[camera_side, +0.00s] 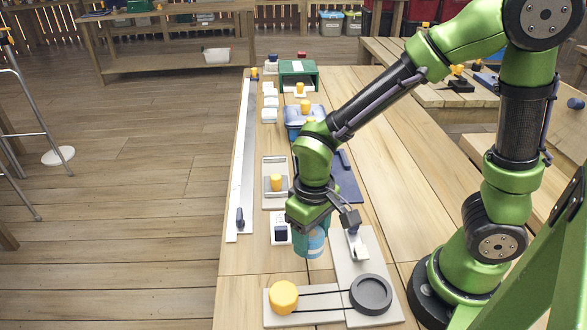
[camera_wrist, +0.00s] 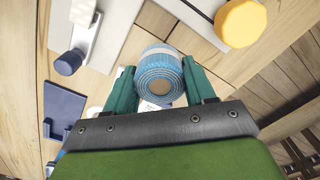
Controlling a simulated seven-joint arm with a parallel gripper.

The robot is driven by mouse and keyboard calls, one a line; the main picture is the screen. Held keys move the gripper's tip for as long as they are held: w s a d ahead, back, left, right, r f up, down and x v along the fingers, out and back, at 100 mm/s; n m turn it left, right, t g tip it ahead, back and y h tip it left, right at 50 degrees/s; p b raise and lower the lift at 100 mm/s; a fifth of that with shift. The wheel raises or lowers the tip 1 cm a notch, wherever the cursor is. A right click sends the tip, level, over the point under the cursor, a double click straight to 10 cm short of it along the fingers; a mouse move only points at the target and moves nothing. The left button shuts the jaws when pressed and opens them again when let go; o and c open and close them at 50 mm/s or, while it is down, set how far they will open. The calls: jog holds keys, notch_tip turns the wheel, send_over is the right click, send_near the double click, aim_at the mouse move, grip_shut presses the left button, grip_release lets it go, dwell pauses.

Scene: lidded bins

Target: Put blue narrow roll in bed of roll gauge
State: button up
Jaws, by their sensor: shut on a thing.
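My gripper (camera_wrist: 158,68) is shut on the blue roll (camera_wrist: 160,84), with one green finger on each side of it. The roll's spiral end faces the wrist camera. In the side view the roll (camera_side: 312,244) hangs below my gripper (camera_side: 313,226), above the table and apart from it. Near it is a pale grey board with a white bracket (camera_side: 357,246) and a dark blue knob; it also shows at the upper left of the wrist view (camera_wrist: 84,12). I cannot tell for sure which fixture is the roll gauge, or see its bed clearly.
At the table's front stands a plate with a yellow knob (camera_side: 284,297) and a dark round dish (camera_side: 371,294), joined by black lines. A long pale rail (camera_side: 240,160) runs along the left edge. Behind are a tray (camera_side: 275,200), a blue box and a green box (camera_side: 298,70).

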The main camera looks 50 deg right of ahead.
jog(key=w+d+r+m, duration=0.1)
jog(key=w+d+m, duration=0.15)
jog(key=w, duration=0.45)
jog(key=w+d+r+m, duration=0.2)
jog(key=w+d, duration=0.1)
jog(key=w, duration=0.5)
jog(key=w+d+r+m, duration=0.2)
jog(key=w+d+m, duration=0.2)
jog(key=w+d, duration=0.85)
jog(key=f, duration=0.6)
jog(key=d+f, duration=0.1)
jog(key=f, duration=0.2)
jog(key=shift+s+f, duration=0.1)
jog(key=shift+f, duration=0.3)
jog(key=shift+f, duration=0.15)
jog(key=o, duration=1)
jog(key=shift+o, duration=0.2)
